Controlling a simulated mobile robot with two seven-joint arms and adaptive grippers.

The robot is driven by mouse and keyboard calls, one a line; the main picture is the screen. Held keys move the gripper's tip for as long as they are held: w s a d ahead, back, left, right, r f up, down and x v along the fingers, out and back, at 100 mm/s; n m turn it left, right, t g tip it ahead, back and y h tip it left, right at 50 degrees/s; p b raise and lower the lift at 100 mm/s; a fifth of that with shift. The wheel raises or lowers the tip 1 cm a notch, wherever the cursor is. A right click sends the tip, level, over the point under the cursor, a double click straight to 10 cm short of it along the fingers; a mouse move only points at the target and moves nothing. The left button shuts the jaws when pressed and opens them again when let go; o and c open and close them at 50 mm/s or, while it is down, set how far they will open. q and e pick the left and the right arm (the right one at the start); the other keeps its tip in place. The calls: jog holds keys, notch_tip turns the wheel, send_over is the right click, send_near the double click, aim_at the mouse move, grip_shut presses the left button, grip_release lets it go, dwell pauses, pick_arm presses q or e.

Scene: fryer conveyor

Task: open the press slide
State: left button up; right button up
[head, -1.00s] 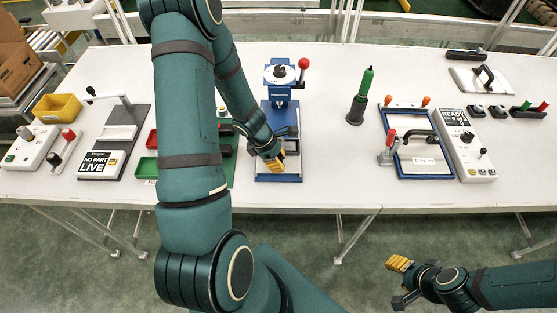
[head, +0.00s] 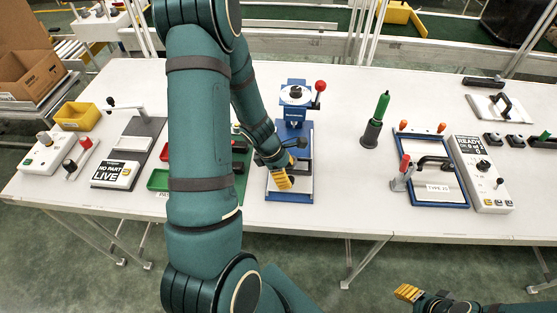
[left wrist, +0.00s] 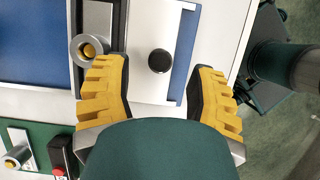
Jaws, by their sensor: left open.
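The blue press (head: 295,117) with a red-knobbed lever stands mid-table. Its slide is a pale plate (head: 303,182) at the front of the blue base. In the left wrist view the slide plate (left wrist: 150,92) carries a round black knob (left wrist: 160,61) and has a blue strip along one side. My left gripper (head: 284,178) is over the front of the press base. In the left wrist view its yellow fingers (left wrist: 160,68) are apart, one on each side of the knob, with gaps showing. My right gripper (head: 407,294) is at the bottom edge, partly cut off.
My left arm hides part of the red and green trays (head: 158,180) left of the press. A green-tipped tool (head: 375,122) stands to the right, then a blue-framed fixture (head: 433,190) and a READY control box (head: 482,172). The table between press and tool is clear.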

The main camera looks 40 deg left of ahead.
pick_arm(q)
jog(key=v, duration=0.8)
jog(key=shift+r, duration=0.2)
jog(key=shift+s, duration=0.1)
